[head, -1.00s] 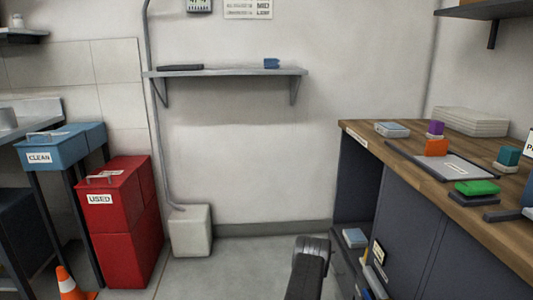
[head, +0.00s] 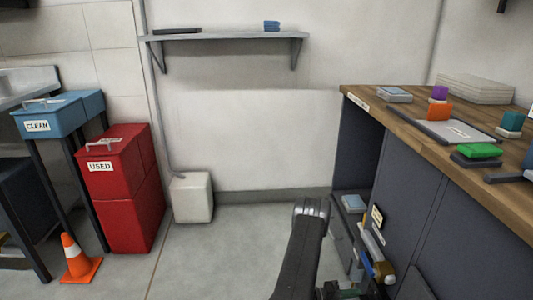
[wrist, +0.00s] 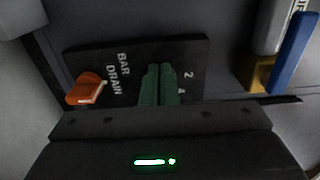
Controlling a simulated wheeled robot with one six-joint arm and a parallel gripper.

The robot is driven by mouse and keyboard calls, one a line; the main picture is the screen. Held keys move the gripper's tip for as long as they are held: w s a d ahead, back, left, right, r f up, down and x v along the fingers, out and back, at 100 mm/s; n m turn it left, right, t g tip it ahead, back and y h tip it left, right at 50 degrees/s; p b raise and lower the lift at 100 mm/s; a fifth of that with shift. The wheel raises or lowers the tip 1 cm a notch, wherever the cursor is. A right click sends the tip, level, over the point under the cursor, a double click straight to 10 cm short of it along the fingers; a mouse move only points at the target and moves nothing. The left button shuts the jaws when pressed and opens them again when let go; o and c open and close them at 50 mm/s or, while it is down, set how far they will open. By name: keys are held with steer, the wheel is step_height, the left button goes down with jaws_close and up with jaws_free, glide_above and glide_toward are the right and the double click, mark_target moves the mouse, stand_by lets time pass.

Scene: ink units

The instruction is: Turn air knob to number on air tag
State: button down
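In the wrist view a black panel (wrist: 120,62) carries the words BAR and DRAIN and the numbers 2 and 4. An orange knob (wrist: 86,89) sits by DRAIN. My gripper (wrist: 158,70) shows as two green fingers close together over the panel, between the lettering and the numbers. They look shut, with no thing visible between them. I cannot make out the air knob; the fingers may hide it. In the head view a small pale tag (head: 377,217) stands at the cabinet's left side; its writing is too small to read.
A blue piece (wrist: 293,52) and a grey cylinder (wrist: 272,25) stand right of the panel. The wooden counter (head: 415,117) holds coloured blocks. The red USED bin (head: 112,180), blue CLEAN bin (head: 60,113) and orange cone (head: 76,260) are at left. The middle floor is clear.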

steer(key=a+b, duration=0.1)
steer(key=a, duration=0.5)
steer(key=shift+w, duration=0.15)
stand_by(0.4)
steer(key=shift+r, duration=0.1)
